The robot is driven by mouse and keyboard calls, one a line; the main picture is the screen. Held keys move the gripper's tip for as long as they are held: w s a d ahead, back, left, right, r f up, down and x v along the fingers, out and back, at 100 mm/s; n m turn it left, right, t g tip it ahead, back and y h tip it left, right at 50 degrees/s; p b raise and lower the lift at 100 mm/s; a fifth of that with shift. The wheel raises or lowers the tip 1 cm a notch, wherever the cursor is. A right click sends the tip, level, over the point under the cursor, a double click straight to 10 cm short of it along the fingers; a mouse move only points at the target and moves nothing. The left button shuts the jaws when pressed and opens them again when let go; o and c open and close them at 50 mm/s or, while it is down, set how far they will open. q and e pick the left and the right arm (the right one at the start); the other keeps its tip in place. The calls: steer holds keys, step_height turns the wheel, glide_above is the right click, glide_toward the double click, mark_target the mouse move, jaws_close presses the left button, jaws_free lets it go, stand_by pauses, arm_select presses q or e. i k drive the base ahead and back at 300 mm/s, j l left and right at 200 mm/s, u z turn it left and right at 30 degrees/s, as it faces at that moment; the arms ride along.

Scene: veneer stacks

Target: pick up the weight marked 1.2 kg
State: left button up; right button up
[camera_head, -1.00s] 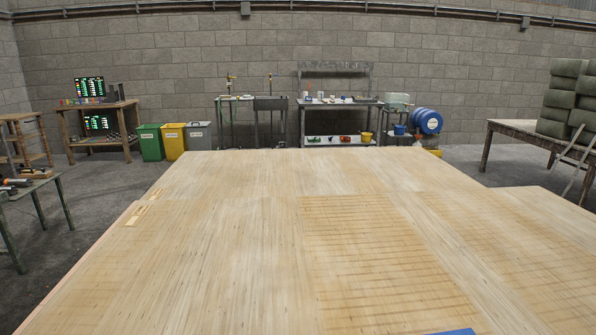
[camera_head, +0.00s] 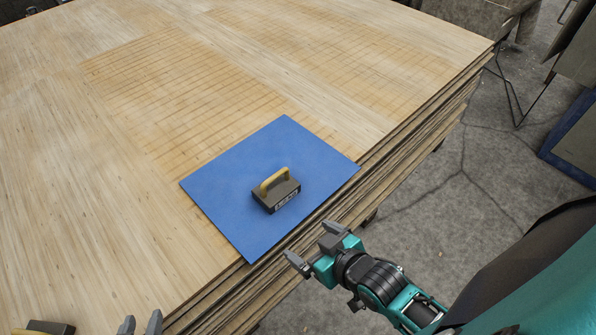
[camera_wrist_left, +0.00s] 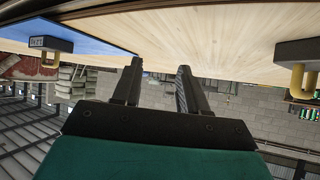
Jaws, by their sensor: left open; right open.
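A dark block weight with a yellow handle (camera_head: 274,193) stands on a blue mat (camera_head: 232,215) on the veneer stack. Its pale label is too small to read. It also shows upside down in the left wrist view (camera_wrist_left: 46,43). A second dark weight (camera_head: 47,327) is cut off at the bottom left; its yellow handle shows in the left wrist view (camera_wrist_left: 297,76). I cannot tell which is marked 1.2 kg. My right gripper (camera_head: 312,243) is open and empty, off the stack's edge, nearer me than the mat. My left gripper (camera_head: 140,323) is open and empty, between the two weights (camera_wrist_left: 157,72).
The wide veneer stack (camera_head: 80,170) has a layered front edge (camera_head: 410,135) running between the mat and my right gripper. Its top is clear beyond the mat. Concrete floor (camera_head: 440,205) lies to the right, with a dark blue-edged panel (camera_head: 572,140) at the far right.

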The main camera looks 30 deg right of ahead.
mark_target(274, 192)
steer(key=z, duration=0.65)
steer(key=u, duration=1.45)
steer(key=k+l+u, duration=0.1)
steer(key=k+l, duration=0.15)
steer(key=k+l+u, duration=0.1)
steer(key=k+l, duration=0.15)
steer(key=k, duration=0.2)
steer(key=i+l, duration=0.1)
steer(key=i, duration=0.15)
